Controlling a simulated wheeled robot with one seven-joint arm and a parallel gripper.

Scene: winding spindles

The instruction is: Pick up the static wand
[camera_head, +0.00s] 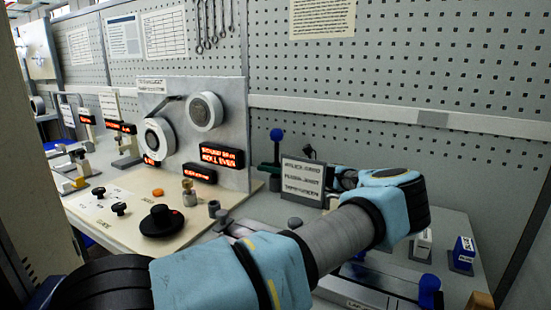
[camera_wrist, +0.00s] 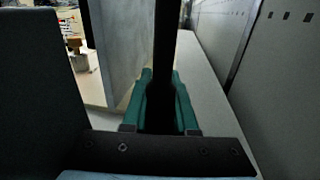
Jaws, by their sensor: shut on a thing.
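My gripper (camera_head: 269,170) is behind the small sign, and its green fingers show at the sign's left edge. They are shut on a thin dark upright stem with a blue round end, which I take as the static wand (camera_head: 277,135). In the wrist view my gripper (camera_wrist: 161,78) has one green finger on each side of the wand (camera_wrist: 166,50), a dark bar running up the picture. The sign hides most of my gripper and the wand's lower part in the head view.
The printed sign (camera_head: 302,181) stands in front of my gripper. A grey upright panel (camera_head: 229,110) with spools and red displays is at left on a cream bench (camera_head: 134,222). A pegboard wall (camera_head: 420,75) is behind. Blue and white blocks (camera_head: 463,252) stand at right.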

